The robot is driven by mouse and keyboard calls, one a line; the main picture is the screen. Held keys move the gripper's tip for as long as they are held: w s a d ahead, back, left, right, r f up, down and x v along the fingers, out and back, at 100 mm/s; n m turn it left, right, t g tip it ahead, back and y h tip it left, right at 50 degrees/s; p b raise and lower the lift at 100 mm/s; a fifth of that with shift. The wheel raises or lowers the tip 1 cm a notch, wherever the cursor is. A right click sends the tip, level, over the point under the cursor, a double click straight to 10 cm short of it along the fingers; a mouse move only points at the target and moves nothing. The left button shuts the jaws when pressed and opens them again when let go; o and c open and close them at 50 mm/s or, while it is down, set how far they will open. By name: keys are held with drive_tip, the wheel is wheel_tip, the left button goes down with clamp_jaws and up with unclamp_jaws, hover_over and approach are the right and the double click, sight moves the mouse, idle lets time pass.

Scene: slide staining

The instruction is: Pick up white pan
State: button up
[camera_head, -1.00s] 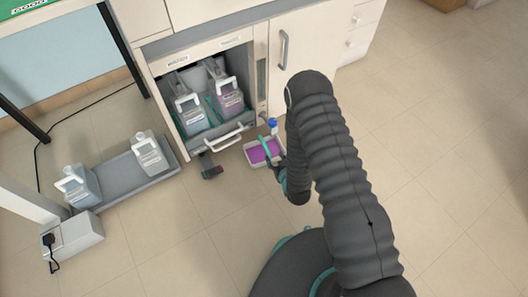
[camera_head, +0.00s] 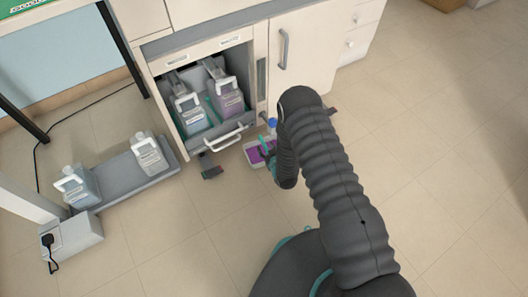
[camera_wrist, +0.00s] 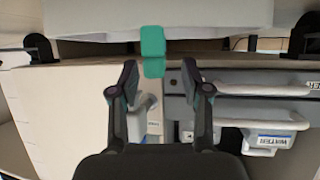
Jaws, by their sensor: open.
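The white pan (camera_head: 250,157) sits on the floor in front of the cabinet, to the right of the open drawer. It holds purple liquid, and my arm covers its right part. In the wrist view, a wide white shape at the top, cut off by the edge, looks like the pan (camera_wrist: 90,18). A teal block (camera_wrist: 152,48) at its middle looks like its handle grip. My gripper (camera_wrist: 160,82) is open and empty. Its two fingers are apart on either side of the image middle, and the teal block shows beyond them. The gap between them is hard to judge.
The open drawer (camera_head: 240,130) holds two jugs, left of the pan. A blue-capped item (camera_head: 272,123) stands just behind the pan. A grey platform (camera_head: 112,183) with two jugs is at the left. Floor is clear at the right and front.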

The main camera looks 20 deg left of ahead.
sight(265, 146)
drive_tip(key=shift+x, duration=1.7)
drive_tip(key=shift+d, duration=0.1)
clamp_jaws()
drive_tip(key=shift+r, duration=0.1)
